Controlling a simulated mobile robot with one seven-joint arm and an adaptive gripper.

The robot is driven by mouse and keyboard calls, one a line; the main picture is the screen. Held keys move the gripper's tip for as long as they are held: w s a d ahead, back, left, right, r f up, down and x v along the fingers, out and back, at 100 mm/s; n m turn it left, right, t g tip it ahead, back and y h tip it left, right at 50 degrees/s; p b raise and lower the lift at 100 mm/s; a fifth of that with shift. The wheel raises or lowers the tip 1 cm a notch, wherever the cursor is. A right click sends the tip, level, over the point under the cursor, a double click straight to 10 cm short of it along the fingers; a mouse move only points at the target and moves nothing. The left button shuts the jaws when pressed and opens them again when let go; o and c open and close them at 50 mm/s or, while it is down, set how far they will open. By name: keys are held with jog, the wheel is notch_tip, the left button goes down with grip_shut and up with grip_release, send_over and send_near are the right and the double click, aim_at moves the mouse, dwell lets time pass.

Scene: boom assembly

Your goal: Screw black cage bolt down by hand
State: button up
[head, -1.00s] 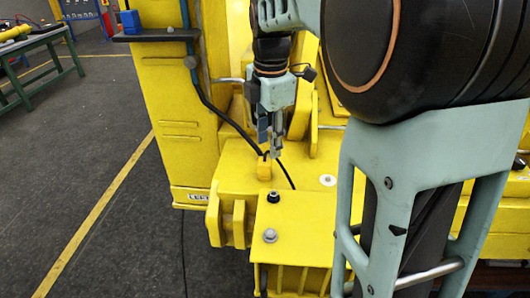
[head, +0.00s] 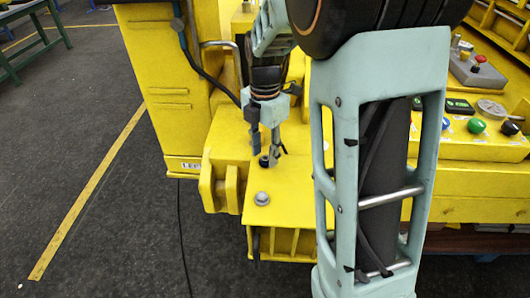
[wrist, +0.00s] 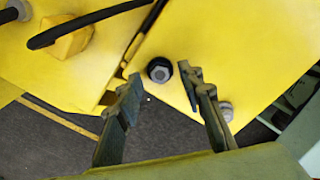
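The black cage bolt (head: 264,161) stands in the yellow top plate (head: 285,195), close to the plate's left edge. In the wrist view the bolt (wrist: 159,70) has a black round collar and a grey head. My gripper (head: 266,150) points down over it, its tips close to the bolt head in the head view. In the wrist view the two fingers of my gripper (wrist: 163,84) are spread, with the bolt just past the tips and between them. Nothing is held. The exact gap in height cannot be told.
A grey bolt (head: 262,198) sits on the same plate, nearer the front, and beside the right finger in the wrist view (wrist: 225,111). A black cable (wrist: 85,24) crosses a small yellow block (wrist: 68,38). A control panel (head: 475,130) with coloured buttons lies to the right.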

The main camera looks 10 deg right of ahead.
jog(key=shift+f, duration=0.3)
grip_shut()
jog(key=shift+m, duration=0.3)
